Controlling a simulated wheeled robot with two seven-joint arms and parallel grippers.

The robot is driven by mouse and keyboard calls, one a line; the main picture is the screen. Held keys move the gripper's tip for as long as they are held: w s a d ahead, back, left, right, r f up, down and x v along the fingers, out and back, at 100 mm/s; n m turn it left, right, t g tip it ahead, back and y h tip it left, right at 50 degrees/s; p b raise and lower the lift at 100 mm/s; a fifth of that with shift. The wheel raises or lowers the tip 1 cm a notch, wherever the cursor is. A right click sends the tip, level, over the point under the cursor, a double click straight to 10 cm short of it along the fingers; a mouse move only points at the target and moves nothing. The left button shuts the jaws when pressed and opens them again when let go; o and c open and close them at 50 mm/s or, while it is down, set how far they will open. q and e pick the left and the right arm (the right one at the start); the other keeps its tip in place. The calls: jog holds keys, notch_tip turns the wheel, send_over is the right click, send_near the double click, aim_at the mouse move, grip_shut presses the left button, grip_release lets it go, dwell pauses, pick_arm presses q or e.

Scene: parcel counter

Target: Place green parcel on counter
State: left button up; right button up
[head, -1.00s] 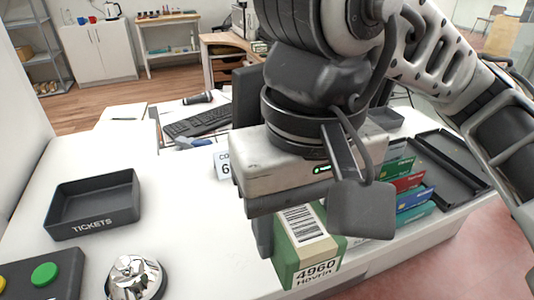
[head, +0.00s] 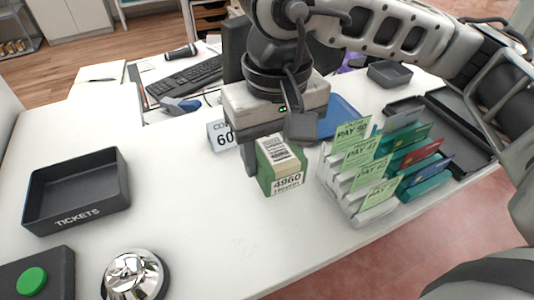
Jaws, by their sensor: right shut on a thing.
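My right gripper (head: 277,155) is shut on the green parcel (head: 266,178), with its fingers at the parcel's sides. The parcel is a small green box with a barcode label on top and a white label reading 4960 on its front. It is upright over the middle of the white counter (head: 210,225); I cannot tell whether its base touches the surface. My left gripper is not in view.
A tickets tray (head: 75,222) and a silver bell (head: 134,275) stand at the left. A card rack (head: 375,211) stands close right of the parcel. A sign (head: 221,134) and keyboard (head: 185,78) are behind. The counter front-centre is clear.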

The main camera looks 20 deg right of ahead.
jog(key=shift+w+f, duration=0.5)
jog(key=shift+f, duration=0.05)
jog(key=f+p, duration=0.1)
jog(key=f, duration=0.2)
jog(key=shift+w, duration=0.2)
jog(key=shift+f, duration=0.25)
jog(key=shift+f+b, duration=0.3)
jog(key=shift+b, duration=0.05)
jog(key=o, duration=0.9)
jog(key=shift+r, duration=0.1)
jog(key=shift+o, duration=1)
